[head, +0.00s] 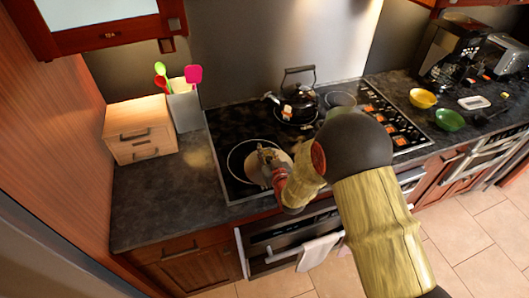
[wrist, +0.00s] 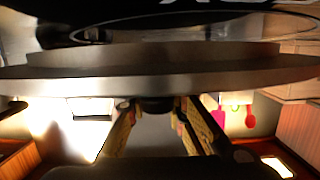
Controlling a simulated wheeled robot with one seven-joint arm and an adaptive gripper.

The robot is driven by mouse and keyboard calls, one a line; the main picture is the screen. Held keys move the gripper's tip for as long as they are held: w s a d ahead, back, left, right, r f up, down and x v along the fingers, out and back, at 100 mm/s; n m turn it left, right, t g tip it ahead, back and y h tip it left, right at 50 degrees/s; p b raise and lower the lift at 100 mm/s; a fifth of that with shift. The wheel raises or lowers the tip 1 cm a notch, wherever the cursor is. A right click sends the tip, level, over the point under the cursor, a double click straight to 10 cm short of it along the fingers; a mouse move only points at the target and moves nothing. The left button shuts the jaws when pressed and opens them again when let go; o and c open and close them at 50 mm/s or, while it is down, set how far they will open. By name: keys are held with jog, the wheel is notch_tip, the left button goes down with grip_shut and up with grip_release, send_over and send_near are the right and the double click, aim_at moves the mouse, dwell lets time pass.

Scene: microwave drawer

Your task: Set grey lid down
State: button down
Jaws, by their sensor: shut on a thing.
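The grey lid (head: 283,157) is at the front left of the black cooktop, over or beside the front left burner ring (head: 231,157), and partly hidden by my gripper. My gripper (head: 266,166) is shut on the lid's knob. In the wrist view the lid (wrist: 220,68) crosses the whole width, seen nearly edge-on and about level. Its dark knob (wrist: 155,106) sits between the two fingers of my gripper (wrist: 157,112). A burner ring shows past the lid's edge there. I cannot tell whether the lid touches the cooktop.
A black kettle (head: 298,103) stands on the back burner. A wooden drawer box (head: 139,130) and a utensil holder (head: 185,106) stand left of the cooktop. A yellow bowl (head: 423,98) and a green bowl (head: 450,120) are on the right counter. The left counter front (head: 150,210) is clear.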

jog(key=shift+r, duration=0.15)
jog(key=shift+f, duration=0.25)
jog(key=shift+f+b, duration=0.1)
jog(key=shift+b, duration=0.3)
jog(key=shift+s+f, duration=0.1)
